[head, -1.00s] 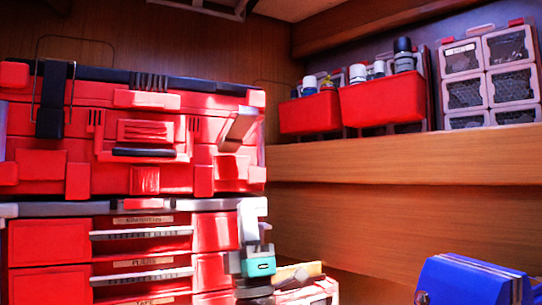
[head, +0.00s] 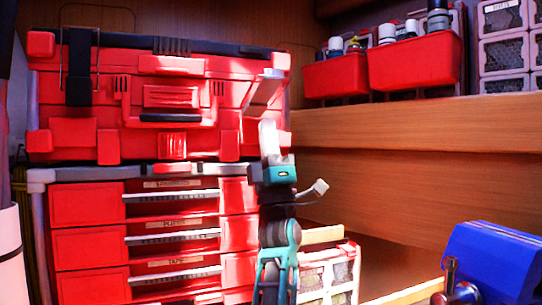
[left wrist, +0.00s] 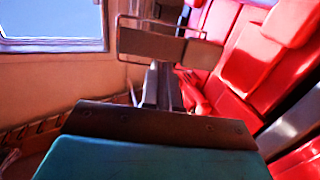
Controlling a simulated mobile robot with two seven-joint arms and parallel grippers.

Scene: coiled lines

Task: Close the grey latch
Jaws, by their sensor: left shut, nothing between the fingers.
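The grey latch (head: 263,95) is on the right front of the upper red toolbox (head: 50,100). Its plate stands out at a slant from the red front, so it looks open. My left gripper (head: 267,126) is shut and empty, pointing up, with its tips just below the latch's lower end in the head view. I cannot tell whether they touch. In the left wrist view, the closed fingers (left wrist: 163,85) reach towards a plate with a wire loop, which looks like the latch (left wrist: 170,46). My right gripper is not in view.
A dark latch (head: 78,67) with a wire loop is at the toolbox's left. Red drawers (head: 90,250) stand below. A wooden shelf (head: 400,125) with red bins (head: 415,62) is at the right. A blue object (head: 495,262) is at lower right.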

